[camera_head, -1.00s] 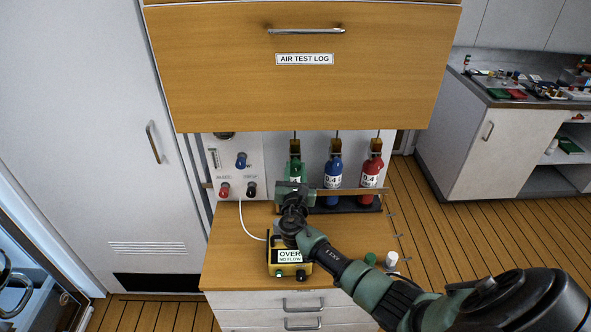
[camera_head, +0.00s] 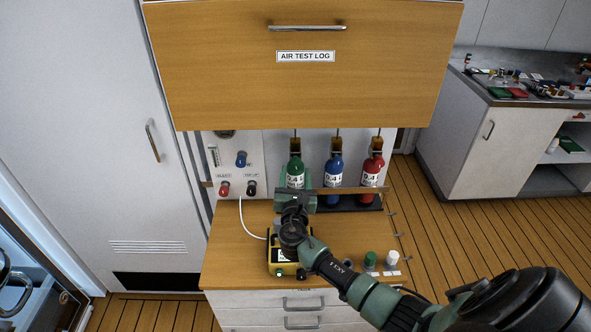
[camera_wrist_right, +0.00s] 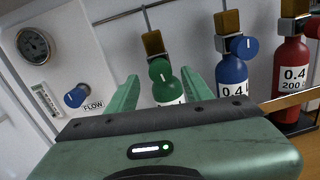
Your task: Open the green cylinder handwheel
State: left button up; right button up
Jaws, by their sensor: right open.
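The green cylinder (camera_head: 295,168) stands upright at the left of three cylinders behind a wooden rail. Its round green handwheel (camera_wrist_right: 160,69) has a white mark and sits at the cylinder's top, below a brown block. My right gripper (camera_head: 296,182) is open in front of the green cylinder. In the right wrist view its two fingers (camera_wrist_right: 160,86) are spread to either side of the cylinder's upper part, with the handwheel between and just beyond the tips. I see no contact. The gripper body hides the cylinder's lower part. My left gripper is not in view.
A blue cylinder (camera_head: 334,171) and a red cylinder (camera_head: 372,166) stand close to the right. A valve panel (camera_head: 232,160) is at the left. The wooden drawer (camera_head: 300,90) overhangs above. A yellow box (camera_head: 284,268) lies below my right arm. The counter's left front is clear.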

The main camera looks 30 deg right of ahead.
jog(key=v, duration=0.4)
jog(key=shift+b, duration=0.3)
